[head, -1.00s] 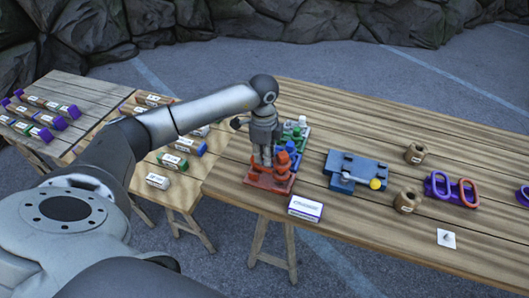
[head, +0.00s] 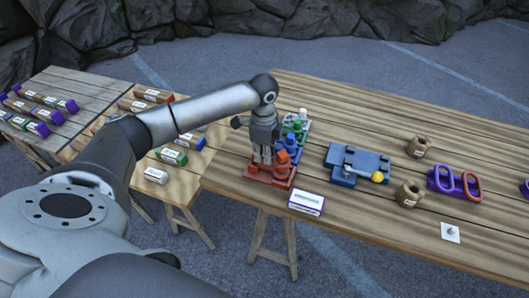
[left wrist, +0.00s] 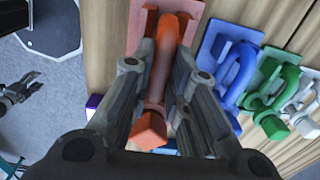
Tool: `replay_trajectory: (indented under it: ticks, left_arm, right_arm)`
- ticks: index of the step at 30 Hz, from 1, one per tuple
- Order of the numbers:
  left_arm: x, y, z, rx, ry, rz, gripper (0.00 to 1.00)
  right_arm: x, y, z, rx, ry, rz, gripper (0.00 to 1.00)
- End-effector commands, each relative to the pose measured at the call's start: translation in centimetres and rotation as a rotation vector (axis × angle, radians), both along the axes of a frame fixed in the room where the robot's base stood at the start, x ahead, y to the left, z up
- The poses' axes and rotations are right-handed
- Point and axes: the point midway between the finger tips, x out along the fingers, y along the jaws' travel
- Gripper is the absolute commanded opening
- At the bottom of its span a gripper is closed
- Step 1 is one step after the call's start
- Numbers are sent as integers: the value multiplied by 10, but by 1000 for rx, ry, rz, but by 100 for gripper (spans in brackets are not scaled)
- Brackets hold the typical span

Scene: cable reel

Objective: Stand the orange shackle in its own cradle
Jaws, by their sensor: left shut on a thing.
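My left gripper (head: 264,157) is shut on the orange shackle (head: 283,158), directly over the red cradle (head: 257,178) at the left end of the table. In the left wrist view the orange shackle (left wrist: 161,66) lies between the two fingers (left wrist: 158,95), its square-headed end towards the camera. The red cradle's plate (left wrist: 193,24) shows behind it. The shackle looks low and close to the cradle; the fingers hide whether it rests in it. In the left wrist view a gripper (left wrist: 22,90), probably my right one, shows small at the left edge.
Blue (left wrist: 236,72), green (left wrist: 277,95) and white (left wrist: 305,105) shackles stand in cradles in a row beside the red one. A white box (head: 307,203) lies in front. A blue fixture (head: 358,163), brown pots (head: 409,193) and a purple holder (head: 455,193) are further right.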

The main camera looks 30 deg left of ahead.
Motion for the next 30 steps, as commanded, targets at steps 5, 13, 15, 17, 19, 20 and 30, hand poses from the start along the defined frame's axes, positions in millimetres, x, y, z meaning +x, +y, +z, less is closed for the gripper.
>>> replay_trajectory:
  ticks: [5, 13, 15, 17, 19, 20, 30]
  left_arm:
    - [2, 0, 0, -2, -5, 0, 0]
    - [2, 0, -3, -2, -5, 0, 0]
    - [2, 0, -3, -2, -5, 0, 23]
    - [1, 0, -3, -2, -5, 0, 31]
    - [1, 0, -4, -1, -3, 0, 40]
    - [1, 0, -4, -1, -3, 0, 41]
    - [0, 0, -3, 1, 1, 0, 41]
  right_arm:
    - [0, 0, -1, 0, 0, 0, 51]
    - [0, 0, -3, 0, 0, -1, 51]
    - [0, 0, -3, 0, 0, -1, 51]
    - [0, 0, -3, 0, 0, -1, 51]
    - [0, 0, -3, 0, 0, -1, 51]
    - [0, 0, -3, 0, 0, -1, 51]
    - [-1, 2, -4, 2, 1, -1, 51]
